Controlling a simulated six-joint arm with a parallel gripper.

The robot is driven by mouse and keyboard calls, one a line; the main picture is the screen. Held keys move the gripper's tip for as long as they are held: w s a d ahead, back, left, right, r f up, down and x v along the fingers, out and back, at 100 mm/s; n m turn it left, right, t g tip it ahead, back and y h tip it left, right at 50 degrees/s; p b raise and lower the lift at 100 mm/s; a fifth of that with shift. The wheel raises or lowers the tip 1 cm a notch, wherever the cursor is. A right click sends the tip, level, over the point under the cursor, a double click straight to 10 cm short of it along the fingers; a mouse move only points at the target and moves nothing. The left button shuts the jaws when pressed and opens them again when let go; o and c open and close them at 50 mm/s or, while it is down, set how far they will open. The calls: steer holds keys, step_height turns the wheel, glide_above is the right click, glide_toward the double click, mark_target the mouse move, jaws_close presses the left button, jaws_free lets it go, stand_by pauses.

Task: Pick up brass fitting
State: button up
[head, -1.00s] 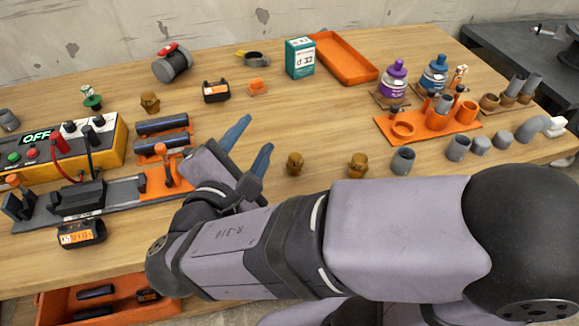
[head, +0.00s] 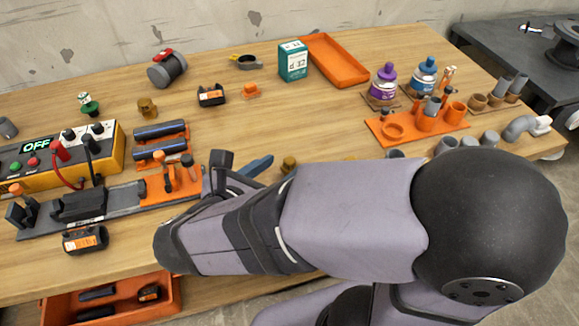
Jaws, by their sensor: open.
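A brass fitting (head: 288,164) stands on the wooden table just right of my gripper, partly hidden by my arm. A second brass fitting (head: 351,157) barely shows above my forearm. A third brass fitting (head: 147,108) stands clear, farther back on the left, beyond the black cylinders. My gripper (head: 260,166) is open, low over the table. One blue finger shows, pointing right towards the nearest fitting; the other finger is hidden. I cannot tell whether the visible finger touches the fitting.
An orange rack (head: 165,186) and black cylinders (head: 160,130) lie left of my gripper. A yellow power supply (head: 107,155) stands farther left. An orange pipe holder (head: 400,133), bottles and grey pipe pieces stand at right. An orange tray (head: 338,62) lies at the back. The table's middle is clear.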

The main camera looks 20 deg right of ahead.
mark_target(292, 158)
steer(key=shift+b+x, duration=1)
steer(key=shift+x, duration=3.75)
steer(key=shift+w+a, duration=0.1)
jaws_close()
